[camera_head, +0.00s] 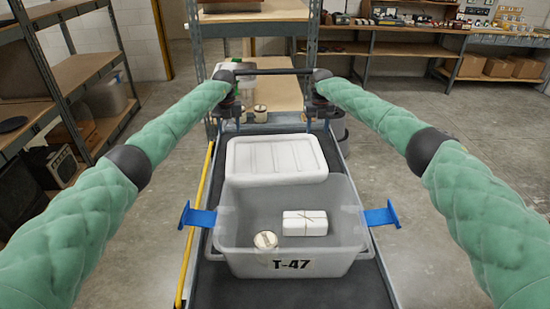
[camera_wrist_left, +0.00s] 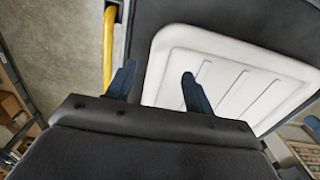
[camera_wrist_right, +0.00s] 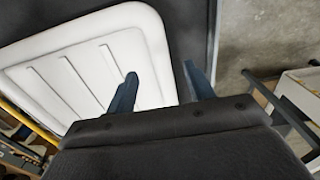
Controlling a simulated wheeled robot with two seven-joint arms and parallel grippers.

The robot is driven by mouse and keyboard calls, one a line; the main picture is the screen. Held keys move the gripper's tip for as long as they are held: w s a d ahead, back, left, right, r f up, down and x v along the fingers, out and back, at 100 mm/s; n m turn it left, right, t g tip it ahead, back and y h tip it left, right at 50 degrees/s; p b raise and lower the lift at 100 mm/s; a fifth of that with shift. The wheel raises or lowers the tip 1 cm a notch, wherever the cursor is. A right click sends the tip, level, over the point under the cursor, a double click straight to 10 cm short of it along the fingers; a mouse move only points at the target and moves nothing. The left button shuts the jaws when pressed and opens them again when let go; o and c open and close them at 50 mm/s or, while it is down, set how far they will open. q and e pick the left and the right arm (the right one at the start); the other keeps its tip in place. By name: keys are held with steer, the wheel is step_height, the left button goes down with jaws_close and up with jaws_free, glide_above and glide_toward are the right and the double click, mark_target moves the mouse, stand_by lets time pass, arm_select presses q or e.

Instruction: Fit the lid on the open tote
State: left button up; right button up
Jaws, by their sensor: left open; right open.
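The white ribbed lid (camera_head: 276,158) lies flat on the dark cart top, just behind the tote. It also shows in the left wrist view (camera_wrist_left: 225,75) and the right wrist view (camera_wrist_right: 95,75). The open translucent tote (camera_head: 240,262), marked T-47, stands nearer me with its blue handles (camera_head: 200,217) swung out at both sides. Inside are a tied white package (camera_head: 305,223) and a round item (camera_head: 265,240). My left gripper (camera_head: 230,122) is open near the lid's far left corner. My right gripper (camera_head: 318,122) is open near its far right corner. Neither grips the lid.
The cart (camera_head: 335,290) has a yellow rail (camera_head: 195,225) on its left. A shelf rack (camera_head: 255,90) with pale jars stands right behind the grippers. Shelving (camera_head: 75,80) is at left and a loaded bench (camera_head: 420,50) at the back right. Open floor lies either side.

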mark_target(231, 144)
arm_select(q)
step_height(231, 144, down, 6)
steer(key=shift+f, duration=0.25)
arm_select(e)
step_height(231, 144, down, 6)
steer(key=shift+s+f, duration=0.1)
steer(key=shift+f, duration=0.1)
arm_select(q)
steer(key=shift+s, duration=0.1)
jaws_close()
arm_select(e)
jaws_close()
